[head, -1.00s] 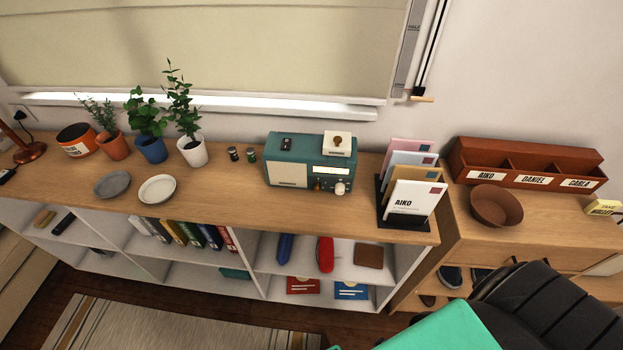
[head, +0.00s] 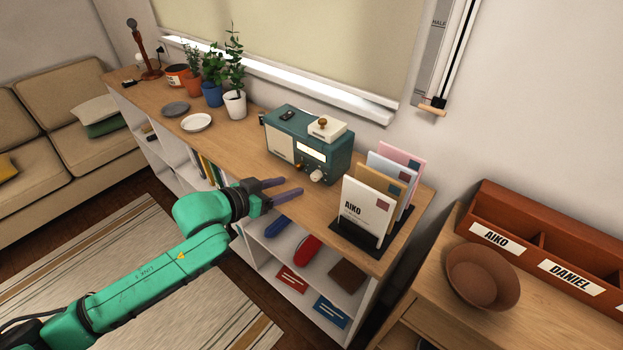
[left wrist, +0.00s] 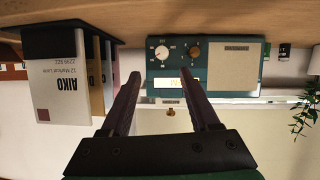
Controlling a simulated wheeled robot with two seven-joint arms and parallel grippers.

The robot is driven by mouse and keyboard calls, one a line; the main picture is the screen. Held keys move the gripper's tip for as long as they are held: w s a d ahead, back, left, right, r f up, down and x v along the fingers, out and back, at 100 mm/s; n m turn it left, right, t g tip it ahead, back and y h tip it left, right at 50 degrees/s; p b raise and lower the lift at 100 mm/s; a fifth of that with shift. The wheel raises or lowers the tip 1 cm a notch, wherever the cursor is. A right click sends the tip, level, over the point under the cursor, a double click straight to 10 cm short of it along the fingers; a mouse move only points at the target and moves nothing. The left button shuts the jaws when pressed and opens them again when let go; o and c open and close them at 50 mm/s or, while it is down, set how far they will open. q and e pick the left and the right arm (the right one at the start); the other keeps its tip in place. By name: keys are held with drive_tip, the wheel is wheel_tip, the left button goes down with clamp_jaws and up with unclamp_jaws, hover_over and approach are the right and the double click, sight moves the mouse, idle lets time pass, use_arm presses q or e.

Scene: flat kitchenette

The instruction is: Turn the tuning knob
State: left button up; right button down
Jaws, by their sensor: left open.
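The teal radio (head: 309,142) stands on the wooden shelf top, with a cream speaker panel and a lit display on its front. A white knob (head: 316,176) and a smaller brown knob (head: 298,167) sit low on that front. In the left wrist view, where the radio appears upside down, the white knob (left wrist: 161,52) has marks around it, beside the brown knob (left wrist: 195,50). My left gripper (head: 291,187) is open and empty in front of the radio, its fingers pointing toward the knobs, apart from them. My right gripper is out of view.
A letter rack (head: 370,236) with several envelopes stands close right of the radio. Potted plants (head: 235,104) and two plates (head: 196,122) are further left. A brown bowl (head: 483,277) and a sorter box (head: 545,250) are at right. The shelf top before the radio is clear.

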sight(313, 178)
use_arm(q)
drive_tip(key=x, duration=0.4)
drive_tip(key=shift+w+f, duration=0.1)
drive_tip(key=shift+w, duration=0.45)
drive_tip(key=x, duration=0.4)
drive_tip(key=shift+d+f, duration=0.1)
drive_tip(key=shift+d, duration=0.25)
drive_tip(key=shift+w+d, duration=0.15)
drive_tip(key=shift+w, duration=0.05)
drive_tip(key=shift+f, duration=0.1)
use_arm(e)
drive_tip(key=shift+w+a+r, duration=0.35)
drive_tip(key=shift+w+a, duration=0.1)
use_arm(q)
clamp_jaws()
